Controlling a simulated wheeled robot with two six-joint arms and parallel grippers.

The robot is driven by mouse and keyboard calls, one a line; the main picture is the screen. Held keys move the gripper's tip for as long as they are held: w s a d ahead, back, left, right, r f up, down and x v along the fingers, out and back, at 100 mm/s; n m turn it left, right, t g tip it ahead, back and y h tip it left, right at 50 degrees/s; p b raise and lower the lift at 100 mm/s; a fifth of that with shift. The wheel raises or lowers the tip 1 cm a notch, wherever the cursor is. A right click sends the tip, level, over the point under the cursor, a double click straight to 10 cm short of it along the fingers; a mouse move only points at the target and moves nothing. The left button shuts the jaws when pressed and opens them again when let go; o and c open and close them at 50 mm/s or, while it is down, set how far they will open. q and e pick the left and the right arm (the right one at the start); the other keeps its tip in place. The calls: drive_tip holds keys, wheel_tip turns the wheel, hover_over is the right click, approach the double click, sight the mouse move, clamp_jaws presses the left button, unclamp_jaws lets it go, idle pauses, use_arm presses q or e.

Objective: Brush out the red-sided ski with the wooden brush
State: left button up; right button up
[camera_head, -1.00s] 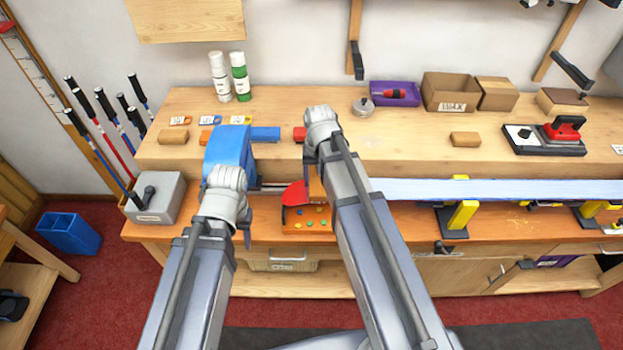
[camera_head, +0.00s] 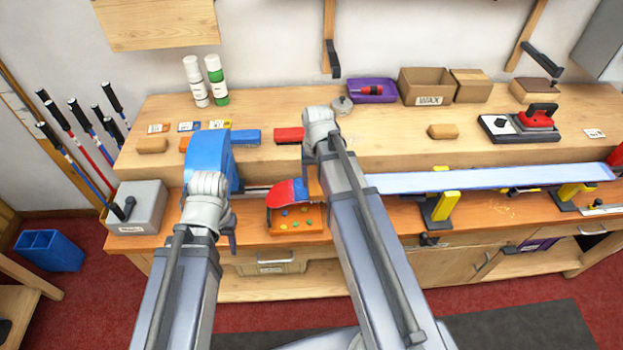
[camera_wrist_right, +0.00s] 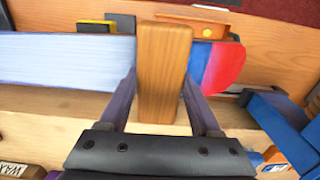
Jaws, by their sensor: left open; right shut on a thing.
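The ski lies lengthwise along the bench with its pale blue-white base (camera_head: 460,180) up. Its rounded red and blue tip (camera_head: 283,194) is at the left end; the tip also shows in the right wrist view (camera_wrist_right: 225,66). My right gripper (camera_wrist_right: 158,98) is shut on the wooden brush (camera_wrist_right: 163,65), which lies across the ski just behind the coloured tip. In the head view only a sliver of the brush (camera_head: 314,184) shows beside my arm. I cannot tell whether it touches the base. My left gripper (camera_head: 229,238) is open and empty near the bench's front left, partly hidden by its wrist.
Yellow-and-black supports (camera_head: 445,206) stand under the ski. A blue object (camera_head: 210,158) stands left of the tip, and an orange tray with coloured knobs (camera_head: 295,229) lies before it. A red iron (camera_head: 538,117) and wax box (camera_head: 427,87) sit behind.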

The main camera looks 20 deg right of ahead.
drive_tip(key=shift+s+d, duration=0.1)
drive_tip(key=shift+d, duration=0.1)
drive_tip(key=shift+s+d, duration=0.2)
drive_tip(key=shift+d, duration=0.65)
drive_tip(key=shift+s+d, duration=0.2)
drive_tip(key=shift+d, duration=0.65)
drive_tip(key=shift+d, duration=0.1)
drive_tip(key=shift+s+d+r, duration=0.1)
drive_tip(key=shift+s+d, duration=0.15)
drive_tip(key=shift+d, duration=0.5)
drive_tip(key=shift+s+d, duration=0.2)
drive_tip(key=shift+d, duration=0.55)
drive_tip(key=shift+s+d, duration=0.25)
drive_tip(key=shift+d, duration=0.55)
drive_tip(key=shift+s+d, duration=0.25)
drive_tip(key=shift+d, duration=0.55)
drive_tip(key=shift+d, duration=0.15)
drive_tip(key=shift+s+d, duration=0.25)
drive_tip(key=shift+d, duration=0.55)
drive_tip(key=shift+s+d, duration=0.2)
drive_tip(key=shift+d, duration=0.6)
